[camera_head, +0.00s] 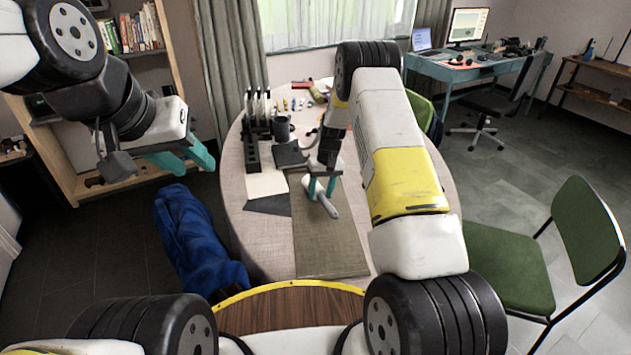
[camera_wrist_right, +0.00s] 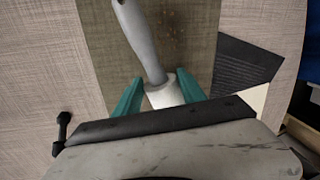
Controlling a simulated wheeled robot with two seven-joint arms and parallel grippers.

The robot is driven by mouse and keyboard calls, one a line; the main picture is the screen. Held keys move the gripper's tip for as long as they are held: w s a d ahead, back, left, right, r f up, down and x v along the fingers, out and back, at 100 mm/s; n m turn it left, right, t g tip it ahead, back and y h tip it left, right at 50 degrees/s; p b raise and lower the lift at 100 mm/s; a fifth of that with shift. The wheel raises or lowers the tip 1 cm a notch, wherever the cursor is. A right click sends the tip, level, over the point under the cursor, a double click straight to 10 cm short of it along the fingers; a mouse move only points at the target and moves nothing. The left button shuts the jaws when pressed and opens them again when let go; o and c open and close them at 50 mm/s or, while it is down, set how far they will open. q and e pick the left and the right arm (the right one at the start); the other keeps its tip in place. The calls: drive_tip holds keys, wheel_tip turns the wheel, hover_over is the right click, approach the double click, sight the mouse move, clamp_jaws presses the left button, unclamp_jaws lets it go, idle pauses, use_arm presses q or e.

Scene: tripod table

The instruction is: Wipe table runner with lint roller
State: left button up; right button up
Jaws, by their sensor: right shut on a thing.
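The table runner (camera_head: 325,240) is an olive-brown strip lying flat on a round table covered with beige cloth (camera_head: 400,245). It also shows in the right wrist view (camera_wrist_right: 192,40), with small light specks on it. The lint roller (camera_head: 327,203) has a white roller head and a grey handle. My right gripper (camera_head: 321,186) is shut on its white head, and the handle (camera_wrist_right: 145,40) points away from the gripper over the runner. Whether the roller touches the runner is unclear. My left gripper (camera_head: 188,157) is open and empty, left of the table.
A black rack (camera_head: 251,150), a dark mug (camera_head: 281,128) and a dark mat (camera_head: 289,155) stand or lie at the table's left. Small coloured items (camera_head: 297,103) lie at the back. A green chair (camera_head: 510,260) stands right, a blue bundle (camera_head: 195,235) left.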

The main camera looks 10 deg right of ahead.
drive_tip(key=shift+w, duration=0.35)
drive_tip(key=shift+s+f, duration=0.1)
drive_tip(key=shift+s+r, duration=0.2)
drive_tip(key=shift+s, duration=3.7)
drive_tip(key=shift+s+f, duration=0.15)
drive_tip(key=shift+s, duration=1.9)
drive_tip(key=shift+a, duration=0.45)
drive_tip(key=shift+w, duration=6.05)
